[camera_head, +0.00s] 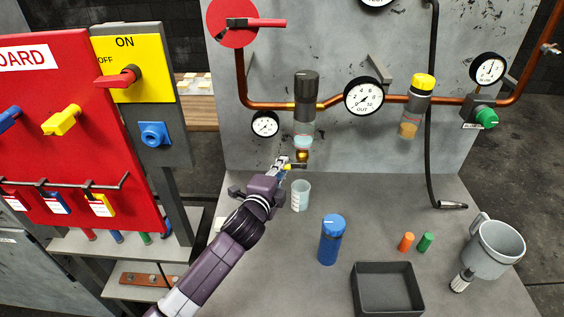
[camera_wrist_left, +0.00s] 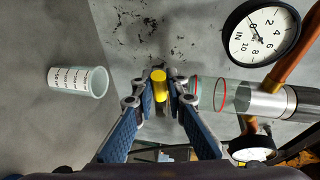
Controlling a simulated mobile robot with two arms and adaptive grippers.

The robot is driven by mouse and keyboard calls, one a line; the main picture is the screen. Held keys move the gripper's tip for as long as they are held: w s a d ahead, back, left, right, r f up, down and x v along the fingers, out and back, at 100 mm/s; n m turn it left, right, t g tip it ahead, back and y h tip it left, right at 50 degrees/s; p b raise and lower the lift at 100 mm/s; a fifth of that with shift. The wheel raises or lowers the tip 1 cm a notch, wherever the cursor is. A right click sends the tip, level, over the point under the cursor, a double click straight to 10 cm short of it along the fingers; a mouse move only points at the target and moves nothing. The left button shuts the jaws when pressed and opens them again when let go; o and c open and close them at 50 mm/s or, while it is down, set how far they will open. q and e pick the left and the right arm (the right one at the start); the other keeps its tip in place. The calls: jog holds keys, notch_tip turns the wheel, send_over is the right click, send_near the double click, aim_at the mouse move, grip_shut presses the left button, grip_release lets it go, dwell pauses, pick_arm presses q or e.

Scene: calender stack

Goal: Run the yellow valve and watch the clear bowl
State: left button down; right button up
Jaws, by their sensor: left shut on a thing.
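The clear bowl (camera_head: 304,128) hangs under a dark-topped filter unit on the copper pipe. Its lower part looks pale blue; a red ring shows on the bowl in the left wrist view (camera_wrist_left: 232,97). Below it is a small drain fitting with the yellow valve (camera_wrist_left: 158,86). My left gripper (camera_head: 284,164) reaches in from the left, just under the bowl. In the left wrist view its fingers (camera_wrist_left: 160,92) are closed around the yellow valve. A clear graduated beaker (camera_head: 300,196) stands upright on the bench below the fitting; no liquid is plain in it. My right gripper is not in view.
Gauges (camera_head: 364,97) and a second bowl unit with a yellow cap (camera_head: 421,88) sit on the pipe. A blue bottle (camera_head: 331,240), black tray (camera_head: 388,290), orange and green plugs and a grey mug (camera_head: 494,246) stand on the bench. A red board (camera_head: 70,120) stands left.

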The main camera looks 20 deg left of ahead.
pick_arm(q)
jog(key=shift+f, duration=0.1)
dwell(0.4)
jog(key=c, duration=2)
grip_release()
jog(key=shift+d, duration=0.1)
jog(key=shift+o, duration=0.2)
jog(key=shift+s, duration=0.1)
jog(key=s+r, duration=0.2)
jog(key=s, duration=0.9)
jog(key=shift+s+r, duration=0.2)
jog(key=shift+s, duration=0.15)
